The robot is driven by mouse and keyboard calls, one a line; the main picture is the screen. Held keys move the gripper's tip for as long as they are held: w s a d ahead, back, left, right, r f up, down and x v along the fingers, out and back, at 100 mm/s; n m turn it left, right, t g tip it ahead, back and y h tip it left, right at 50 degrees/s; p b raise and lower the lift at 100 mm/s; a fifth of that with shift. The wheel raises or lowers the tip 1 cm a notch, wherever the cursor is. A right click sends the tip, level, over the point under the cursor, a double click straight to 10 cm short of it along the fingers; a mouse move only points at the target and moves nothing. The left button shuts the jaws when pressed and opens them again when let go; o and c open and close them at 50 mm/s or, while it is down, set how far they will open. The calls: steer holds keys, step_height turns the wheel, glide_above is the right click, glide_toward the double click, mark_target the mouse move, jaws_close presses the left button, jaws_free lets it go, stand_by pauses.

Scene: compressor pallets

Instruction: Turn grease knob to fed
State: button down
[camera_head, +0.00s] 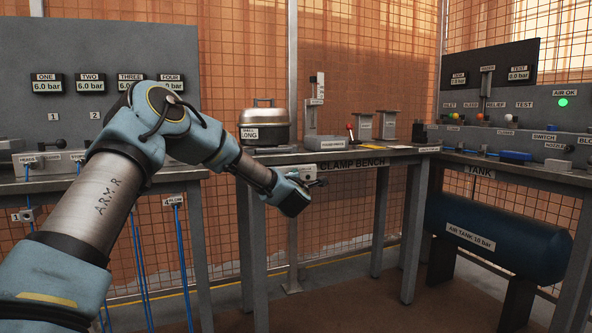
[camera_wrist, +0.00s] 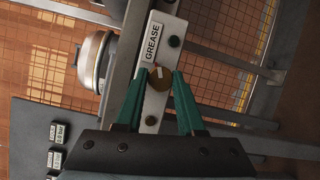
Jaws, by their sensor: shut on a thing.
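The grease knob (camera_wrist: 159,79) is a round brown knob with a pale pointer mark, on a light plate labelled GREASE (camera_wrist: 152,42) in the wrist view. My gripper (camera_wrist: 161,73) has its two green fingers on either side of the knob, shut on it. In the head view my gripper (camera_head: 316,183) is at the front edge of the clamp bench, and hides most of the knob. I cannot read a fed mark in either view.
The clamp bench (camera_head: 352,155) carries a silver lidded pot (camera_head: 265,128), a stand (camera_head: 318,120) and a red-knobbed lever (camera_head: 350,130). A blue air tank (camera_head: 497,237) lies under the right bench. A gauge panel (camera_head: 120,110) stands at left, behind my arm.

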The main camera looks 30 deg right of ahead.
steer(key=m+y+p, duration=0.3)
steer(key=m+p, duration=0.2)
steer(key=p, duration=0.3)
steer(key=m+g+y+p, duration=0.1)
steer(key=m+y+p, duration=0.2)
steer(key=p, duration=0.6)
steer(key=d+m+y+p, duration=0.1)
steer(key=m+y+p, duration=0.3)
steer(key=m+p, duration=0.3)
steer(key=shift+s+r+m+g+p, duration=0.1)
steer(key=shift+m+g+p, duration=0.25)
steer(key=shift+p, duration=0.6)
steer(key=c, duration=0.5)
jaws_free()
steer(key=shift+r, duration=0.1)
steer(key=b+v, duration=0.1)
steer(key=v, duration=0.9)
steer(key=shift+s+b, duration=0.4)
